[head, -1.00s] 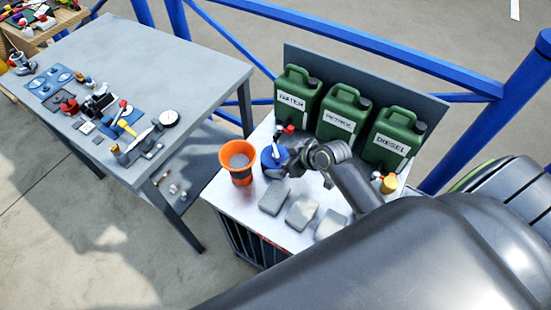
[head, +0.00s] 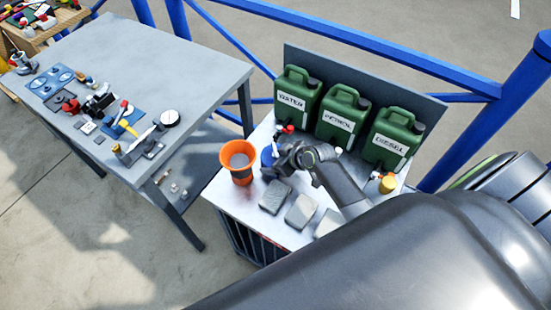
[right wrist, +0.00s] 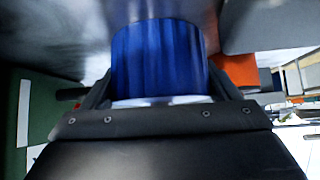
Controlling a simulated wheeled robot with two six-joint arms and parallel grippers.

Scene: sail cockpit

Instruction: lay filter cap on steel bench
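A blue cylindrical part (head: 267,156), which looks like the filter cap, stands on the white-topped cabinet, just right of the orange cup. My right gripper (head: 277,163) is at it from the right and covers part of it. In the right wrist view the blue part (right wrist: 158,58) fills the space between the two fingers of my right gripper (right wrist: 160,82). One finger lies along each side, but whether they press on it is unclear. The grey steel bench (head: 165,50) stands to the left, across a gap. My left gripper is not in view.
The orange cup (head: 240,175) stands close left of the blue part. Green jerrycans (head: 340,118) line the cabinet's back. Grey blocks (head: 275,197) lie in front. Tools and a gauge (head: 170,118) crowd the bench's front; its back right part is bare.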

